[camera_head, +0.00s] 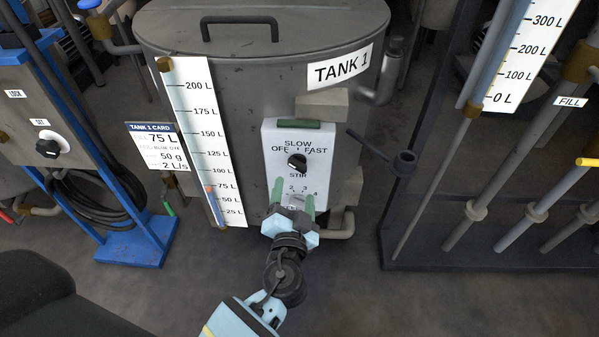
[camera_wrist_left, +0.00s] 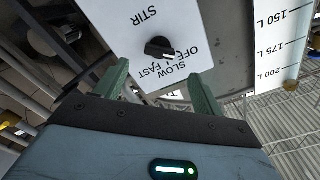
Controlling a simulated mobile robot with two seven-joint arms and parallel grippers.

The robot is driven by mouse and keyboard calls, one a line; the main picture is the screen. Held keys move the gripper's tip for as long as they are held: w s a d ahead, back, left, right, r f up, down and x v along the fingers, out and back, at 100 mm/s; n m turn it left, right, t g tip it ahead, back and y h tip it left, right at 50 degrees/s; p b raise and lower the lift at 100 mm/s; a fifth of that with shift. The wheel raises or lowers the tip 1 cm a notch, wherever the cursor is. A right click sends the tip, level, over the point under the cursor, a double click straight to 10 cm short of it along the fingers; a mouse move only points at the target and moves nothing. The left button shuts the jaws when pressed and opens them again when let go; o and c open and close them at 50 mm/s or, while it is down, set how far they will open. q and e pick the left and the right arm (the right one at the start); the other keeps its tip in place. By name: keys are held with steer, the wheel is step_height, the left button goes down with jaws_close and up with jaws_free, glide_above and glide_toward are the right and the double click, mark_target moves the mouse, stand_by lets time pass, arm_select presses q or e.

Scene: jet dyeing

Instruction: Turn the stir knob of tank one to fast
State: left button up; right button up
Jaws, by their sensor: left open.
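Tank one (camera_head: 250,75) is a grey lidded vessel labelled TANK 1. On its front is a white control panel (camera_head: 327,140), also in the left wrist view (camera_wrist_left: 108,20). The black stir knob (camera_head: 297,161) sits mid-panel, with SLOW, OFF and FAST above it and STIR below. In the left wrist view the knob (camera_wrist_left: 158,47) appears beyond the fingers, with the lettering upside down. I cannot tell its exact setting. My left gripper (camera_head: 294,197) is open, its green fingers apart just below the knob, not around it. My right gripper is not in view.
A lower numbered dial is partly hidden by my left gripper. A white level scale (camera_head: 207,140) and the tank card (camera_head: 158,147) are left of the panel. A dark handle (camera_head: 403,163) sticks out at the right. A blue-framed stand (camera_head: 135,245) is at the left; dark pipe racking is at the right.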

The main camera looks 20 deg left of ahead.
mark_target(297, 169)
arm_select(q)
steer(key=shift+x, duration=3.9)
steer(key=c, duration=1)
